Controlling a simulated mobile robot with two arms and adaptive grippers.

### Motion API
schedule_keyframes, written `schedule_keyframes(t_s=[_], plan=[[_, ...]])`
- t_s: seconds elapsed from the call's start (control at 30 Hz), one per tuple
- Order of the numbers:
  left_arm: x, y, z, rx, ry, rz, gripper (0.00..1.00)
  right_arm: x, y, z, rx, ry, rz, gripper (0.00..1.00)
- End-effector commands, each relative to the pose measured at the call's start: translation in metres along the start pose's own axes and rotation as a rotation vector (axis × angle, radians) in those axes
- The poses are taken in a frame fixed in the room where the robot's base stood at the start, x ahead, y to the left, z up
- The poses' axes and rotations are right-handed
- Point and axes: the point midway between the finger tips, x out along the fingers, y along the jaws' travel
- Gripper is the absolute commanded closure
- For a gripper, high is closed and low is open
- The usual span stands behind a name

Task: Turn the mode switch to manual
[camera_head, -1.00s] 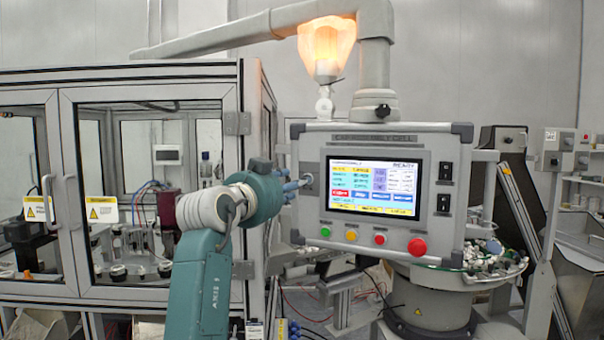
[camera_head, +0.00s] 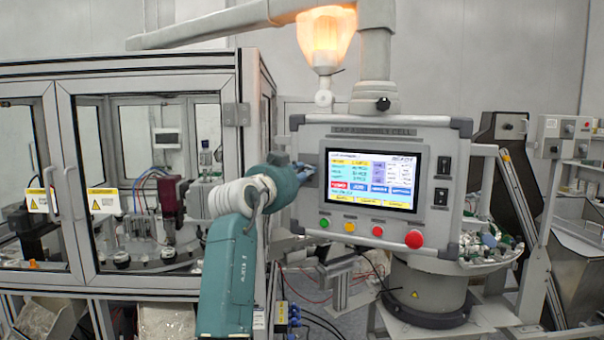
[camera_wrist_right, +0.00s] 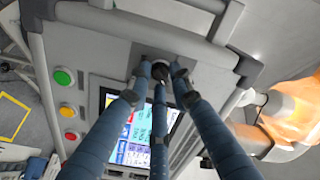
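The mode switch (camera_wrist_right: 172,66) is a small dark knob on a grey plate near the panel's edge in the right wrist view. My right gripper (camera_wrist_right: 161,70) has its three blue fingers around the switch, with the fingertips at or very near it. They partly hide the knob, so I cannot tell its position or whether they press on it. In the head view my right gripper (camera_head: 304,178) reaches the left side of the control panel (camera_head: 456,238) and covers the switch. My left gripper is not in view.
Beside the switch is the lit touchscreen (camera_head: 372,180). Below it are a green button (camera_head: 324,223), a yellow button (camera_head: 349,227), a red button (camera_head: 377,231) and a larger red button (camera_head: 413,239). A glazed machine enclosure (camera_head: 243,150) stands left; an orange lamp (camera_head: 326,35) glows above.

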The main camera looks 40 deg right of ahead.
Motion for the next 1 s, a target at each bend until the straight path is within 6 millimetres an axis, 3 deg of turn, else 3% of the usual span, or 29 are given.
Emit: schedule_keyframes(t_s=[0.67, 1.0], plan=[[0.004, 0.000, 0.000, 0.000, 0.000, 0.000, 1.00, -0.001, -0.003, -0.003, -0.090, 0.006, -0.007, 1.00], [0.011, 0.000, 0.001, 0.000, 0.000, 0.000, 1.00, -0.001, -0.004, -0.004, -0.330, 0.009, -0.007, 1.00]])
